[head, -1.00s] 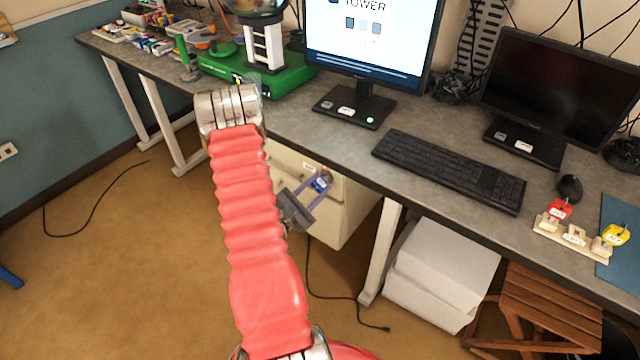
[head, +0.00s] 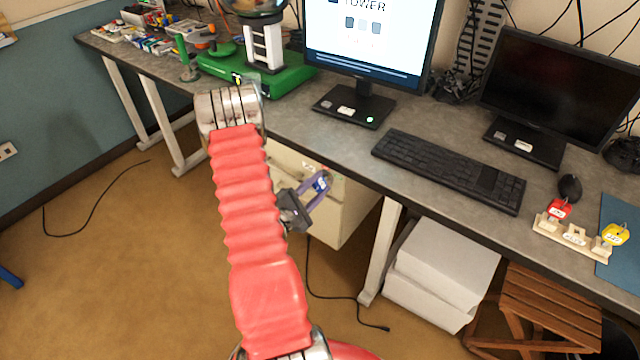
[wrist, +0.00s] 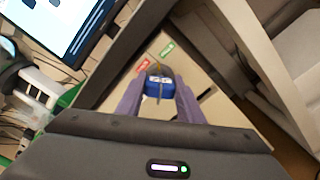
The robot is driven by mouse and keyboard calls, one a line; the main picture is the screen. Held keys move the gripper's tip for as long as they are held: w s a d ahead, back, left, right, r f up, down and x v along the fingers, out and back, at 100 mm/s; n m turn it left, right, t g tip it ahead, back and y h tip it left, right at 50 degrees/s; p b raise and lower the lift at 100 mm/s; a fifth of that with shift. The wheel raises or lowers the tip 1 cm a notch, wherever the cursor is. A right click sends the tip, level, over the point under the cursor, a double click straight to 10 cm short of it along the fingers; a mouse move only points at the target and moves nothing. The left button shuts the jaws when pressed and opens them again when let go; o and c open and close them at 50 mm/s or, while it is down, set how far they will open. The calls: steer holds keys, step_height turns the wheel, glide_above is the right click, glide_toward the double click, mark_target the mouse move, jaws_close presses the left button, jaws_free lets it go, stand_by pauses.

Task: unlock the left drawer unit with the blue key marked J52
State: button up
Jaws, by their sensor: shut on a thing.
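My gripper (head: 318,188) has purple fingers and is shut on the blue key (head: 321,183) in front of the drawer unit under the desk. In the wrist view the blue key (wrist: 159,87) sits between the fingertips (wrist: 160,98), with a white tag whose marking is too small to read. The cream drawer unit (head: 342,218) also shows in the wrist view (wrist: 195,62). Its front carries a red label (wrist: 143,66) and a green label (wrist: 168,48) just beyond the key. The key's far end is near them; I cannot tell whether it is in a lock.
The desk edge passes close above my gripper. A desk leg (head: 381,250) and white boxes (head: 440,275) stand to the right. A wooden rack (head: 573,238) on the desk holds a red key (head: 558,209) and a yellow key (head: 614,235). The floor at left is mostly clear.

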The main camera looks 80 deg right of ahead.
steer(key=shift+m, duration=1.3)
steer(key=o, duration=1)
steer(key=shift+o, duration=0.2)
steer(key=shift+w+a, duration=0.1)
steer(key=shift+w, duration=0.05)
steer(key=shift+w+a, duration=0.2)
steer(key=shift+a, duration=0.1)
steer(key=v, duration=0.8)
stand_by(0.6)
